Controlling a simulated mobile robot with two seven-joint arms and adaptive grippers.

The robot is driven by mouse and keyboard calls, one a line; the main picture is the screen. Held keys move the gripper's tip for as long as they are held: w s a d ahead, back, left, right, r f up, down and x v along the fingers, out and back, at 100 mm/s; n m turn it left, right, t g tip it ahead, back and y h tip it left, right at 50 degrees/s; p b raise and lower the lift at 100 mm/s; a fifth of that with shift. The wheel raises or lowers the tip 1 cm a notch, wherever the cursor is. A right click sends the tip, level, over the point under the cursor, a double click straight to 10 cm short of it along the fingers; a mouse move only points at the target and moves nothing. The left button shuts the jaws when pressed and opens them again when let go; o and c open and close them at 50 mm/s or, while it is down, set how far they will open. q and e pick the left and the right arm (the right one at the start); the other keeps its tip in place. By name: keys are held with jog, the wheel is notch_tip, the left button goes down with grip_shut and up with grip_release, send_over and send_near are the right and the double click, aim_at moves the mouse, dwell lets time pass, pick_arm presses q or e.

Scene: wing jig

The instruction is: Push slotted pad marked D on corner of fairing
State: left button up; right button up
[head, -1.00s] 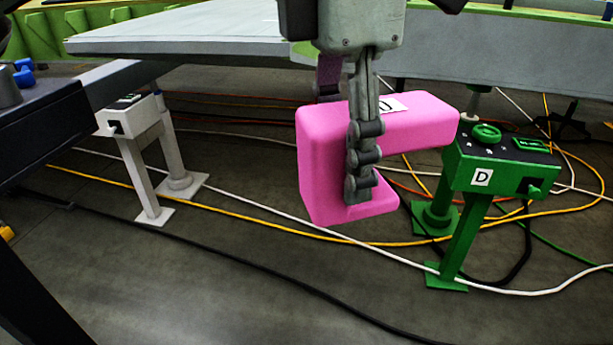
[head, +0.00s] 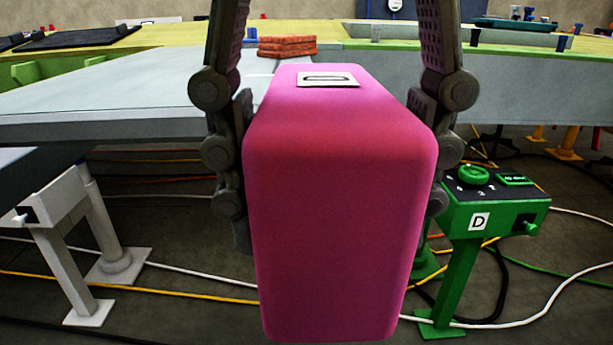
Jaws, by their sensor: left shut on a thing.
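The slotted pad (head: 340,250) is a large pink block with rounded edges. A white label (head: 343,83) with a black mark lies on its top, seen nearly edge-on. My left gripper (head: 334,205) is shut on the pad, one finger on each side, and holds it up close to the camera. The pad's slot is hidden from here. Behind it is a long light grey panel (head: 110,95), which seems to be the fairing. The pad covers part of its front edge, and I cannot tell whether they touch. My right gripper is not in view.
A green control stand (head: 492,210) marked D is at the right, below the panel. A white stand (head: 60,215) is at the left. Cables cross the floor. Red-orange blocks (head: 287,47) lie on the structure behind the pad.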

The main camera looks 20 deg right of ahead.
pick_arm(q)
jog(key=shift+w+a, duration=0.25)
jog(key=shift+w, duration=0.1)
jog(key=shift+w+d+r, duration=0.1)
jog(key=shift+w+r, duration=0.05)
jog(key=shift+w, duration=0.15)
jog(key=shift+w+d+p, duration=0.15)
jog(key=shift+w+p, duration=0.15)
jog(key=shift+w+d+p, duration=0.25)
jog(key=shift+w+p, duration=0.05)
jog(key=shift+w, duration=0.5)
jog(key=shift+w+d+p, duration=0.2)
jog(key=shift+w, duration=0.5)
jog(key=shift+w+d+p, duration=0.15)
jog(key=shift+w+p, duration=0.05)
jog(key=shift+w, duration=0.55)
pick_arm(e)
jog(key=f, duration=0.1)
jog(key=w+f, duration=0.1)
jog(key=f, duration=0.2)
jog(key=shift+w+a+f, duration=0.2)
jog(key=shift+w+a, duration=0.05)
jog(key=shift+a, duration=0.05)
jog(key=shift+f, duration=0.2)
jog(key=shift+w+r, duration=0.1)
pick_arm(q)
jog(key=shift+w+d, duration=0.1)
jog(key=shift+w, duration=0.2)
